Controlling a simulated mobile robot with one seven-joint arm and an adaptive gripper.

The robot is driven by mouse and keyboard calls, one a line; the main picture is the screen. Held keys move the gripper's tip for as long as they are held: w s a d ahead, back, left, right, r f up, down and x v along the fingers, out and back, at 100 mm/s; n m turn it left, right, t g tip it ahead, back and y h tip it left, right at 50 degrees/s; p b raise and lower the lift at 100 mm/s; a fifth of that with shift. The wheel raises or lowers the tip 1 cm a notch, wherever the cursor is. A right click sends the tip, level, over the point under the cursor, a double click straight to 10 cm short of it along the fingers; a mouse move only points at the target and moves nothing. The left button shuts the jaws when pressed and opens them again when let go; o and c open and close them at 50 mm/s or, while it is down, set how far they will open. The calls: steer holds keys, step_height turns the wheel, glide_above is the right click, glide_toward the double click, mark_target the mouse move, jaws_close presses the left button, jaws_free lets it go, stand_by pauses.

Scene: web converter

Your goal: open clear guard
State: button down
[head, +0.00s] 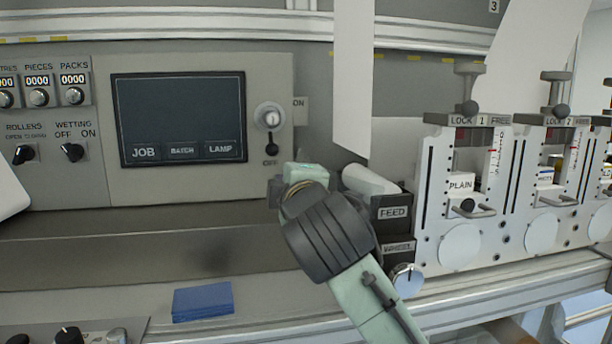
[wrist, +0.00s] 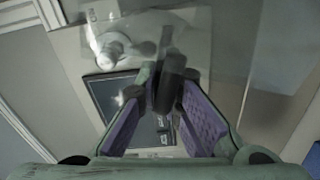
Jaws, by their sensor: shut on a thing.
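The clear guard (wrist: 208,40) shows in the wrist view as a see-through sheet across the upper part, with the screen panel visible behind it. A dark upright handle (wrist: 170,75) stands at the sheet. My gripper (wrist: 157,92) has its purple-padded fingers drawn together at the lower part of this handle and is shut on it. In the head view my wrist hides most of the gripper, just right of and below the screen panel. The guard's edges cannot be made out clearly in the head view.
The control screen (head: 180,118) and a switch knob (head: 270,117) are behind my gripper. A white roll (head: 369,181) and the FEED box (head: 392,212) stand close on the right. A blue pad (head: 203,302) lies on the ledge below. White web hangs above right.

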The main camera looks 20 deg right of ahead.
steer(key=shift+w+a+f+n+b, duration=0.1)
steer(key=shift+a+f+n+b, duration=0.15)
steer(key=shift+a+f+b, duration=0.35)
steer(key=shift+w+a+f+n+b, duration=0.1)
steer(key=shift+a+f+n+b, duration=0.2)
steer(key=shift+f, duration=0.55)
steer(key=c, duration=1.7)
jaws_free()
steer(key=v, duration=1.2)
steer(key=shift+a, duration=0.15)
